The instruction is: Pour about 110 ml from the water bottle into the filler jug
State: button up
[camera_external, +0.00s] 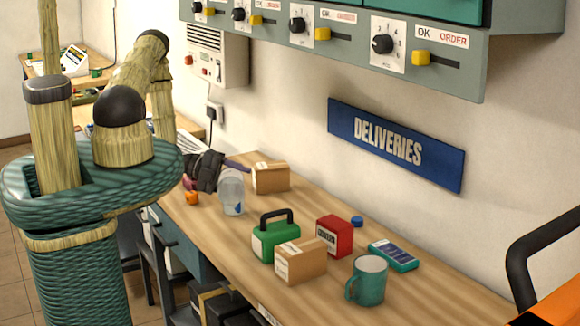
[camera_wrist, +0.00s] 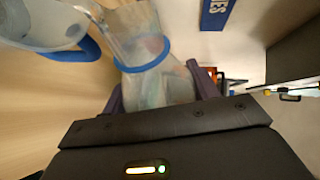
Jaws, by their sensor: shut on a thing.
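My gripper (camera_wrist: 160,90) is shut on the clear water bottle (camera_wrist: 168,88), with a dark purple finger on either side of it. The bottle has a blue ring (camera_wrist: 146,56) around it, and its clear end runs on past the ring toward the upper left. The clear filler jug (camera_wrist: 40,22), with a blue handle, is close beside it at the upper left of the wrist view. In the external view, my gripper (camera_external: 208,168) is over the far part of the bench, beside a clear vessel (camera_external: 233,193) with a blue patch. Bottle and jug are hard to tell apart there. I cannot tell whether water is flowing.
On the wooden bench (camera_external: 215,235) are a cardboard box (camera_external: 270,178), an orange item (camera_external: 191,198), a green case (camera_external: 274,242), another carton (camera_external: 300,262), a red box (camera_external: 335,236), a blue cap (camera_external: 357,221), a teal device (camera_external: 393,256) and a teal mug (camera_external: 368,282).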

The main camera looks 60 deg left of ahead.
jog(key=shift+d+r+m+y+b, duration=0.15)
jog(key=shift+m+y+b, duration=0.45)
jog(key=shift+m, duration=0.3)
jog(key=shift+s+r, duration=0.1)
jog(key=shift+r, duration=0.05)
jog(key=shift+d+m, duration=0.1)
jog(key=shift+m, duration=0.3)
jog(key=shift+s+d+m+y+b, duration=0.1)
jog(key=shift+m+y+b, duration=0.2)
jog(key=shift+y+b, duration=0.1)
jog(key=shift+r, duration=0.1)
dwell(1.4)
